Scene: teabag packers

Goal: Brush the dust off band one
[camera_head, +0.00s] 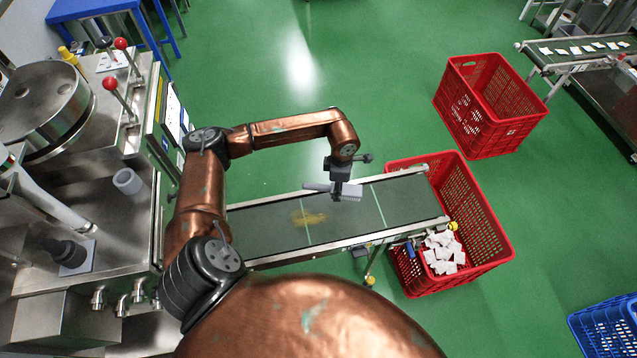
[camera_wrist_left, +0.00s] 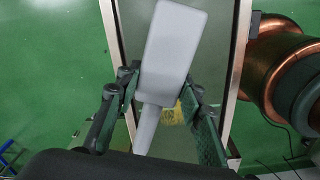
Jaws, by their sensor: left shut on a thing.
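The conveyor belt (camera_head: 260,225) runs across the middle, dark with pale cross lines. A yellow dust patch (camera_head: 312,218) lies on it around the left pale line. My left gripper (camera_head: 340,184) is shut on a grey brush (camera_head: 350,193) and holds it over the belt, right of the dust. In the left wrist view the brush (camera_wrist_left: 172,50) shows as a wide pale block with a thin handle between my fingers (camera_wrist_left: 155,105). Some yellow dust (camera_wrist_left: 172,114) shows behind the brush there. The gap between brush and belt is hard to judge. My right gripper is out of view.
A red crate (camera_head: 488,228) with white teabags (camera_head: 443,253) stands at the belt's right end. Another red crate (camera_head: 490,105) stands behind it. A steel machine (camera_head: 85,185) fills the left side. A blue crate (camera_head: 605,328) is at lower right.

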